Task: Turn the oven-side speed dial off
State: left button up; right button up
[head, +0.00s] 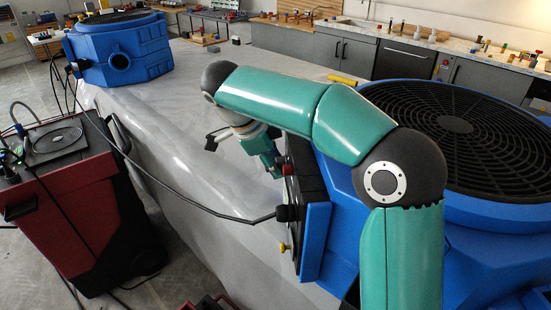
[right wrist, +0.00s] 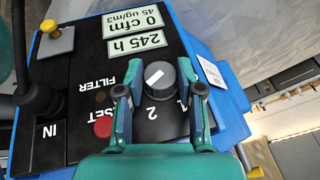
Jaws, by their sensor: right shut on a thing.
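The blue air machine (head: 325,245) at the right of the head view carries a black control panel (right wrist: 75,128) on its side. The speed dial (right wrist: 160,78), a dark grey knob with a white pointer line, sits on this panel in the right wrist view. The pointer line lies diagonally, and printed 1 and 2 show upside down near the dial. My right gripper (right wrist: 160,92) has one finger on each side of the dial and is shut on it. In the head view my right gripper (head: 277,168) reaches the panel, and my arm hides part of the machine. My left gripper is not in view.
A black plug and cable (right wrist: 38,95) enter the panel at IN. A red button (right wrist: 103,127) and yellow knob (right wrist: 48,26) are nearby. Panel labels read 0 cfm and 245 h. Another blue machine (head: 118,50) stands far left; a red wheeled unit (head: 75,220) stands left.

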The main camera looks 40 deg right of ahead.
jog(key=g+y+p, duration=0.1)
jog(key=p, duration=0.1)
jog(key=g+y+p, duration=0.1)
jog(key=g+p, duration=0.1)
jog(key=p, duration=0.1)
jog(key=n+g+y+p, duration=0.1)
jog(key=p, duration=0.1)
jog(key=shift+w+d+g, duration=0.25)
jog(key=shift+w+g, duration=0.05)
jog(key=shift+g, duration=0.1)
jog(key=shift+y, duration=0.3)
jog(key=shift+r, duration=0.1)
jog(key=o, duration=1.2)
jog(key=shift+c, duration=0.2)
jog(key=shift+a, duration=0.1)
